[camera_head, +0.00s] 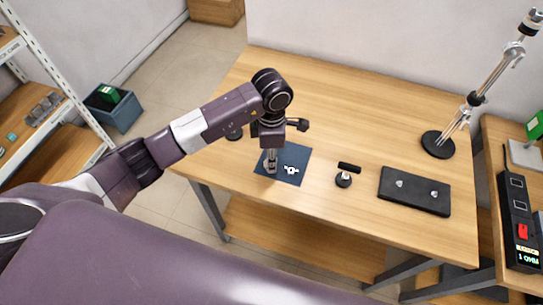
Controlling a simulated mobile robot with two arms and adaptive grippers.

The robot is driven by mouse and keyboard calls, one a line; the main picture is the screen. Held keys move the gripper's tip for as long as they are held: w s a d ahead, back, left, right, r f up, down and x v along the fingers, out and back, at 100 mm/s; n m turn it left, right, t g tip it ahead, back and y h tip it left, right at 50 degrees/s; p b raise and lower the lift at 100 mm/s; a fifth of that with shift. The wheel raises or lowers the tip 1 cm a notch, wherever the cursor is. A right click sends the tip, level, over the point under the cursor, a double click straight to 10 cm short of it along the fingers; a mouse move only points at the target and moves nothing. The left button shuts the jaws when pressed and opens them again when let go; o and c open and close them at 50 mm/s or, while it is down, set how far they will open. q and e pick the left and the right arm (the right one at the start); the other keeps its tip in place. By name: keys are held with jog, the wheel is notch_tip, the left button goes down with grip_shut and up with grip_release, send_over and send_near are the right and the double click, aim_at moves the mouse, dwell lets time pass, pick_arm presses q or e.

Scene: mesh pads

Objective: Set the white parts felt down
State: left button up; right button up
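My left gripper (270,170) points down over the left part of a dark blue square sheet (293,154) on the wooden table. Its fingertips are small and close to the sheet. I cannot tell whether they are open or shut, touch the sheet or hold anything. A small white shape (291,170) shows on the sheet, just right of the fingertips. It is too small to tell whether it is a loose part or a marking. I see no separate white felt. My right gripper is not in view.
Right of the sheet are a small black T-handled item (344,177) and a black flat case (414,191) with two light knobs. A metal stand (438,144) is at the back right.

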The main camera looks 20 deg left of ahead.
pick_arm(q)
jog(key=shift+f+b, duration=0.25)
jog(key=shift+b, duration=0.05)
jog(key=o, duration=0.7)
jog(key=shift+r, duration=0.1)
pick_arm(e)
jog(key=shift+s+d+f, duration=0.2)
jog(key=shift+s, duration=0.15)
pick_arm(q)
jog(key=shift+r+p, duration=0.2)
jog(key=shift+p, duration=0.1)
jog(key=shift+w+r, duration=0.1)
jog(key=shift+r, duration=0.15)
notch_tip(320, 180, up, 12)
jog(key=b, duration=0.3)
jog(key=shift+f, duration=0.25)
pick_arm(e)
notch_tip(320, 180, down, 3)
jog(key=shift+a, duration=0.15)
pick_arm(q)
jog(key=shift+f, duration=0.1)
